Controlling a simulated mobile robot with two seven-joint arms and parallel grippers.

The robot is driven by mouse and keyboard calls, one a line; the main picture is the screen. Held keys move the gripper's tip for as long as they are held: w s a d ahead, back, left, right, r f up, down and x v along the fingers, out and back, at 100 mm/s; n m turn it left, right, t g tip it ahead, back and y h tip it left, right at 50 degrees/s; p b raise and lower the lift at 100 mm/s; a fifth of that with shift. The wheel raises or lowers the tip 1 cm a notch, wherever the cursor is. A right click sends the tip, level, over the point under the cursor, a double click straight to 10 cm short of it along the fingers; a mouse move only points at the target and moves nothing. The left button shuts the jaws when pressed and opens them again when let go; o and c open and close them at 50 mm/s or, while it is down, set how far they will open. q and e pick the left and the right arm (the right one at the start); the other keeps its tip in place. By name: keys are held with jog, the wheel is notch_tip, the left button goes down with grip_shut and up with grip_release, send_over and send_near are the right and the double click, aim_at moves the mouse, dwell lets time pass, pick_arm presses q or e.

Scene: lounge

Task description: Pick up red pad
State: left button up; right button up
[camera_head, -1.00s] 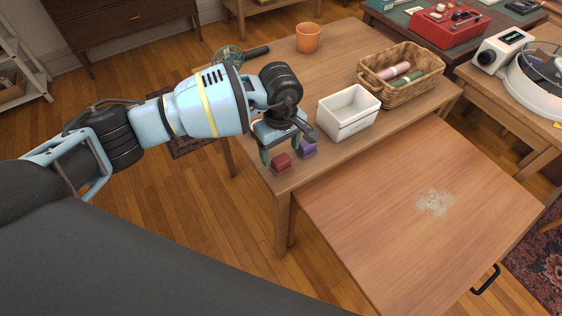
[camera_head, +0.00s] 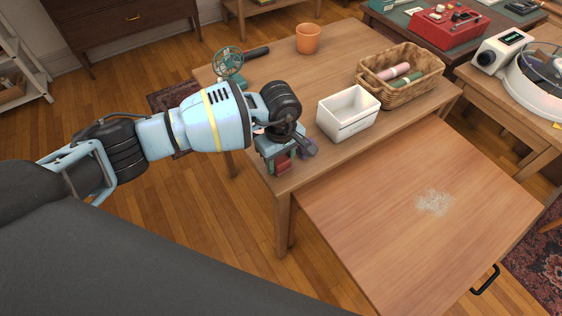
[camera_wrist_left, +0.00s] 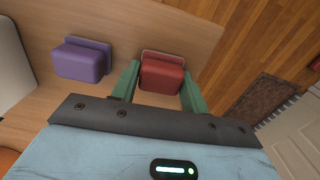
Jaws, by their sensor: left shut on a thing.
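The red pad (camera_wrist_left: 161,75) is a small red block with a paler plate along one edge. It lies at the near corner of the wooden table. My left gripper (camera_wrist_left: 160,88) has its green fingers on both sides of the red pad and is shut on it. In the head view my left gripper (camera_head: 280,162) comes down over the table corner and hides much of the red pad (camera_head: 283,167). My right gripper is not in view.
A purple pad (camera_wrist_left: 83,60) lies beside the red one. A white bin (camera_head: 347,124), a wicker basket (camera_head: 432,84) and an orange pot (camera_head: 308,38) stand on the table. A lower wooden surface (camera_head: 380,220) with pale specks adjoins it.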

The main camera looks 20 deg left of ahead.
aim_at(280, 158)
pick_arm(q)
jog(key=shift+r, duration=0.1)
jog(key=shift+r, duration=0.55)
notch_tip(280, 158, up, 2)
jog(key=shift+w+r, duration=0.1)
jog(key=s+d+r, duration=0.1)
jog(key=s+d, duration=1)
jog(key=s, duration=0.1)
jog(key=shift+r+b, duration=0.25)
jog(key=shift+b, duration=0.15)
